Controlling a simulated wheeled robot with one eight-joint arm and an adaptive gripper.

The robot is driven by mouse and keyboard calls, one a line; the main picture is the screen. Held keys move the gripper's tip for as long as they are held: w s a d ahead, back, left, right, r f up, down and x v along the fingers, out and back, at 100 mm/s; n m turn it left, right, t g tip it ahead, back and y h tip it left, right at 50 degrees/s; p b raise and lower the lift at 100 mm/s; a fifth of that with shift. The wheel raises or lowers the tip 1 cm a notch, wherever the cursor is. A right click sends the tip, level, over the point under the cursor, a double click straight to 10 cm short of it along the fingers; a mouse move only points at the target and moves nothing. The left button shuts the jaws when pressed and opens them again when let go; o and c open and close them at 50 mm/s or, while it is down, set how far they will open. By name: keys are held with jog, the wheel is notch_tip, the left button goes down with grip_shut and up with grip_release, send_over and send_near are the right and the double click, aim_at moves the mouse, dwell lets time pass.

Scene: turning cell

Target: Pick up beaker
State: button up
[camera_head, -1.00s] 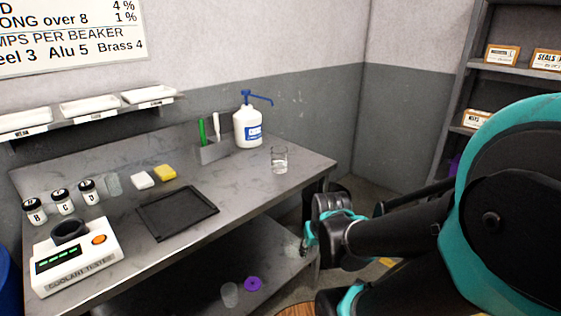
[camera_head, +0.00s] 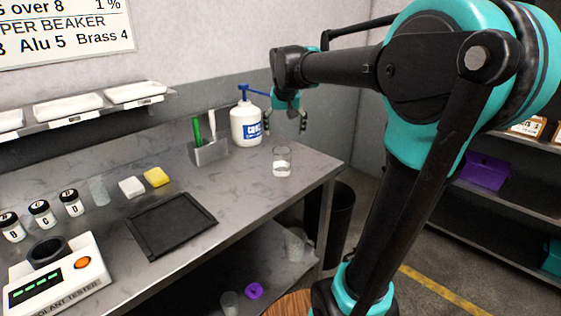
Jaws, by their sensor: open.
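My gripper (camera_head: 284,122) points down above and behind the beaker in the picture, to the right of the white pump bottle. Its two dark fingers are spread apart with nothing between them. A gap shows between the fingertips and the beaker rim. Another clear glass (camera_head: 99,190) stands at the back left of the bench beside the labelled jars.
The white pump bottle (camera_head: 246,125) with a blue spout is close to my gripper's left. A grey holder (camera_head: 209,152) with a green and a white tool stands left of it. A black tray (camera_head: 171,226), sponges and a coolant tester (camera_head: 58,280) occupy the left. Clear bench lies between tray and beaker.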

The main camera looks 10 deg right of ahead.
aim_at(284, 151)
jog(key=x, duration=1.2)
jog(key=shift+w, duration=0.15)
jog(key=shift+a+x, duration=0.15)
jog(key=shift+x, duration=1.1)
jog(key=shift+a+x, duration=0.15)
jog(key=shift+x, duration=1.15)
jog(key=shift+w, duration=0.2)
jog(key=shift+c, duration=0.3)
jog(key=c, duration=1.3)
jog(key=shift+c, duration=0.2)
jog(key=shift+r, duration=0.25)
jog(key=shift+c, duration=0.2)
